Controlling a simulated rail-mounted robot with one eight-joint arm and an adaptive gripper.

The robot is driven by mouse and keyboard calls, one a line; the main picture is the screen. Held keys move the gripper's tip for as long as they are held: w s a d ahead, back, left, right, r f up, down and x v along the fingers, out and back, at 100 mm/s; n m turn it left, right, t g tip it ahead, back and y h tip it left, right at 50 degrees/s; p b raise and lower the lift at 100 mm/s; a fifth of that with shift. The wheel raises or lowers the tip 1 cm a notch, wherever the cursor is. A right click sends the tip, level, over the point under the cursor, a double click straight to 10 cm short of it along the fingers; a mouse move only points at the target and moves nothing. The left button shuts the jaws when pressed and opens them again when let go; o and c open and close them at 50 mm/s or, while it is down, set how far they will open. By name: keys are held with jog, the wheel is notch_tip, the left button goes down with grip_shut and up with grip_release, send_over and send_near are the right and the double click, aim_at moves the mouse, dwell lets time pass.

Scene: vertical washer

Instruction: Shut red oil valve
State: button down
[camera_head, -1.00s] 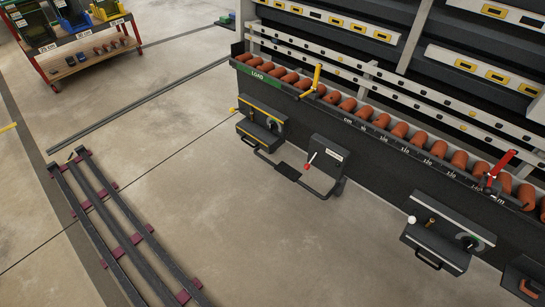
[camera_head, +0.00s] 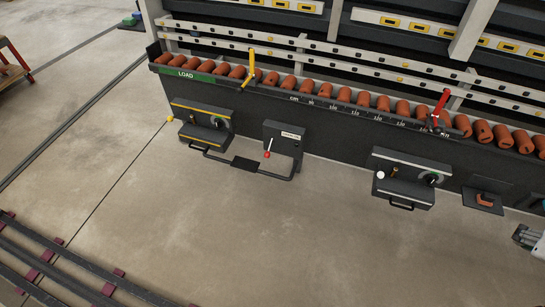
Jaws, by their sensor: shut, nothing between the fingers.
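No part is clearly marked as an oil valve, so I cannot tell which red part it is. A red upright handle (camera_head: 440,104) stands on the front rail of the roller table at the right. A small orange-red fitting (camera_head: 486,197) sits on a black bracket low at the right. A lever with a red end (camera_head: 267,154) is on a dark box at the middle. A grey-white end that looks like my gripper (camera_head: 522,236) is cut off at the right edge. It is shut and empty, below and right of the orange-red fitting and apart from it.
The roller table (camera_head: 340,125) with orange rollers spans the back. A yellow handle (camera_head: 251,68) stands at its left. Control boxes (camera_head: 205,120) and a grey box with a dial (camera_head: 405,185) jut out in front. Dark floor rails (camera_head: 60,265) lie at lower left. The middle floor is clear.

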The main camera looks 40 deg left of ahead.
jog(key=w+a+f+m+t+y+b, duration=0.1)
jog(key=w+a+f+y+b, duration=0.15)
jog(key=w+a, duration=0.65)
jog(key=w+a+f+m+t+y+b, duration=0.1)
jog(key=w+a+f+b, duration=0.15)
jog(key=w+a, duration=0.7)
jog(key=w+a+f+m+y+b, duration=0.25)
jog(key=w+a+f+b, duration=0.25)
jog(key=w+a+f, duration=0.95)
jog(key=s+a+f+m+y+b, duration=0.1)
jog(key=a+f+m+y+b, duration=0.25)
jog(key=a+f, duration=1.5)
jog(key=s+a+f+b, duration=0.1)
jog(key=s+a+f, duration=0.1)
jog(key=f, duration=0.4)
jog(key=s+a+f+m+y+b, duration=0.1)
jog(key=s+a+f, duration=0.2)
jog(key=a+f, duration=0.2)
jog(key=s+a+f+y+b, duration=0.1)
jog(key=s+a+f+b, duration=0.1)
jog(key=f, duration=0.7)
jog(key=shift+s+a+g, duration=0.3)
jog(key=shift+s+a, duration=0.35)
